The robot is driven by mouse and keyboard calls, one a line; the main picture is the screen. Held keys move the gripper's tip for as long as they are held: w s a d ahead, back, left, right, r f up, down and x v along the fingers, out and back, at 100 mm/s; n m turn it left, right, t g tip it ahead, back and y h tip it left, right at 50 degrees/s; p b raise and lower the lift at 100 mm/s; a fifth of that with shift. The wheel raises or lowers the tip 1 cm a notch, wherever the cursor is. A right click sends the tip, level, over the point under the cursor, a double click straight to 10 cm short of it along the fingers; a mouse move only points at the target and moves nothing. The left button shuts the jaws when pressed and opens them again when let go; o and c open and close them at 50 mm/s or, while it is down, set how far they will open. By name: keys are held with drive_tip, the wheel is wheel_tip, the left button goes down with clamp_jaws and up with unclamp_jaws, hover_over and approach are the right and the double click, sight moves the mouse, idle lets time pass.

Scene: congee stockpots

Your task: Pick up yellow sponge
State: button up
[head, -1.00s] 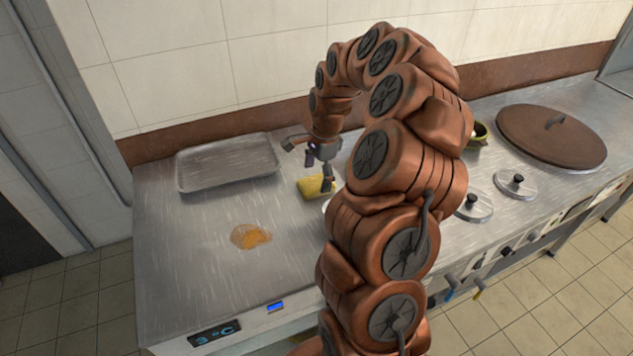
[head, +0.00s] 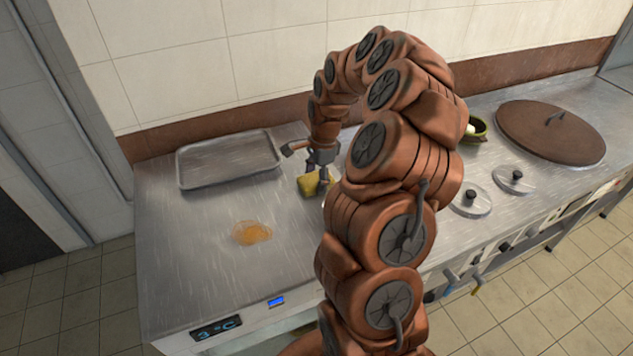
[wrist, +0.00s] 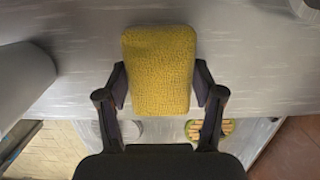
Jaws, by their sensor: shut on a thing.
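The yellow sponge (head: 309,185) is at the back of the steel counter, just right of the metal tray. My gripper (head: 318,172) is over it in the head view, and my arm hides part of the area to its right. In the wrist view the sponge (wrist: 160,70) sits upright in the picture between the two dark fingers of my gripper (wrist: 161,88), one pressed on each side. The gripper is shut on the sponge. I cannot tell whether the sponge touches the counter.
An empty metal tray (head: 229,162) lies at the back left of the counter. An orange spill (head: 251,233) is in front of it. Small lids (head: 470,200), a large brown lid (head: 550,133) and a green bowl (head: 477,130) are at the right.

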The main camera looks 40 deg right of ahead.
sight(316, 178)
drive_tip(key=shift+c, duration=0.8)
wheel_tip(316, 178, up, 10)
drive_tip(key=b, duration=0.3)
